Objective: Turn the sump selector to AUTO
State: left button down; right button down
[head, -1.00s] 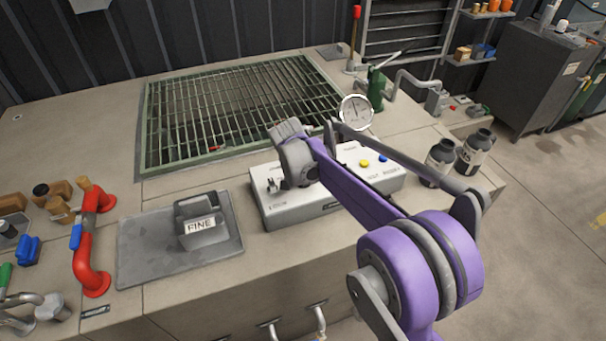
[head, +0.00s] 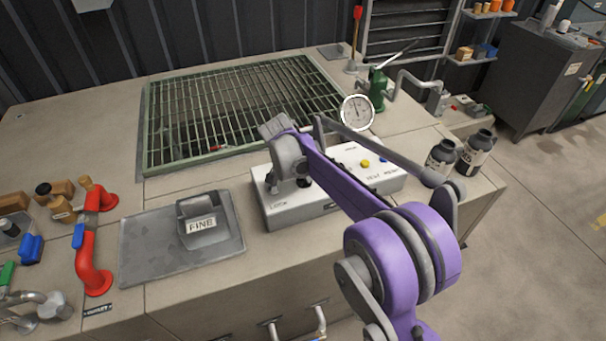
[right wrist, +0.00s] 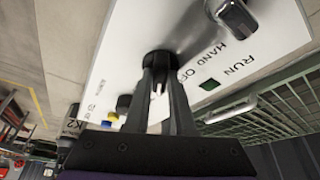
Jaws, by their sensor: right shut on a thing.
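The control box (head: 300,217) with a white top stands on the bench in the head view. In the right wrist view its panel (right wrist: 115,45) carries a black selector knob (right wrist: 158,58) with HAND and OFF printed beside it. My right gripper (right wrist: 161,82) is shut on this knob. The knob's pointer and any AUTO mark are hidden or unclear. A second dark knob (right wrist: 236,16) is near the top edge, above the word RUN. In the head view my right gripper (head: 303,182) points down at the box, largely hidden by its wrist. My left gripper is not in view.
Yellow (head: 365,163) and blue (head: 384,158) buttons are on the box's right part. A round gauge (head: 356,112) stands behind it, and dark bottles (head: 440,158) stand to its right. A FINE-labelled grey scoop (head: 203,222) lies on a tray to the left. A green-framed grate (head: 240,110) lies behind.

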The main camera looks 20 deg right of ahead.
jog(key=c, duration=0.8)
grip_release()
jog(key=shift+o, duration=0.2)
jog(key=shift+r, duration=0.1)
jog(key=v, duration=1)
jog(key=shift+r, duration=0.3)
jog(key=shift+s, duration=0.1)
